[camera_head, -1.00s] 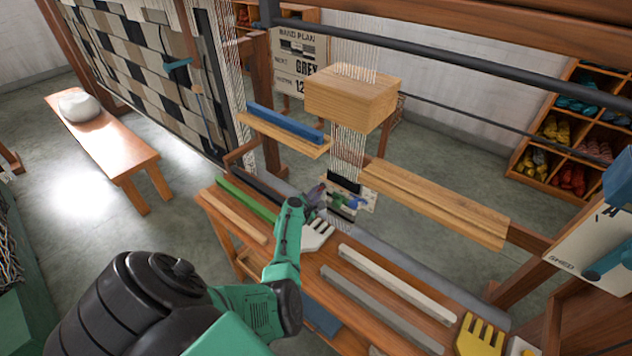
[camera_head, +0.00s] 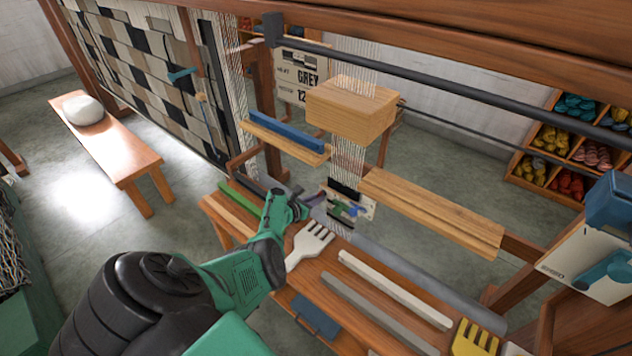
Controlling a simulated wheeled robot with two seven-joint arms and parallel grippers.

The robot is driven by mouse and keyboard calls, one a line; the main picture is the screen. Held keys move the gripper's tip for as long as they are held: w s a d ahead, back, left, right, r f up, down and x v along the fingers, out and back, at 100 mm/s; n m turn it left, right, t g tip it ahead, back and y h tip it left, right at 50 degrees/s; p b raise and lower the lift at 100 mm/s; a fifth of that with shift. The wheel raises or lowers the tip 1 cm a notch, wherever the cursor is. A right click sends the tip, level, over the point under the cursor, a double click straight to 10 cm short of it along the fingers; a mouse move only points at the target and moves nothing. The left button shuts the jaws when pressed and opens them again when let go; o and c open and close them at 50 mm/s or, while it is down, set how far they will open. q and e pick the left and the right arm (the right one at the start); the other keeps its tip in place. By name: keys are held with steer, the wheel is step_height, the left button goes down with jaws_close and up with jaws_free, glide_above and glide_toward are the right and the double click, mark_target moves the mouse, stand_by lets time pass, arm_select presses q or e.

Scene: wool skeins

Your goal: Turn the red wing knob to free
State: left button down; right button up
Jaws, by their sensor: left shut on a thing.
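A small pale panel (camera_head: 364,207) hangs at the woven strip below the wooden block. It bears a green wing knob (camera_head: 337,209) and a blue wing knob (camera_head: 353,209). My left gripper (camera_head: 314,199) reaches in from the lower left to the panel's left side. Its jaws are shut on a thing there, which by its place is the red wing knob. The knob is almost wholly hidden by the jaws, so I cannot tell which way its wings point. My right gripper is not in view.
A white comb (camera_head: 311,243) lies on the wooden bench close under my left wrist.

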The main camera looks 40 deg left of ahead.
arm_select(q)
steer(key=shift+w+a+r, duration=0.1)
steer(key=shift+w+r, duration=0.15)
steer(key=shift+r, duration=0.1)
steer(key=c, duration=0.9)
jaws_free()
steer(key=shift+s+p, duration=0.2)
steer(key=shift+p, duration=0.2)
steer(key=p+v, duration=0.3)
steer(key=v, duration=0.4)
steer(key=p+v, duration=0.3)
steer(key=v, duration=0.3)
steer(key=shift+s+d+p, duration=0.2)
steer(key=shift+s+p, duration=0.1)
steer(key=shift+s, duration=0.1)
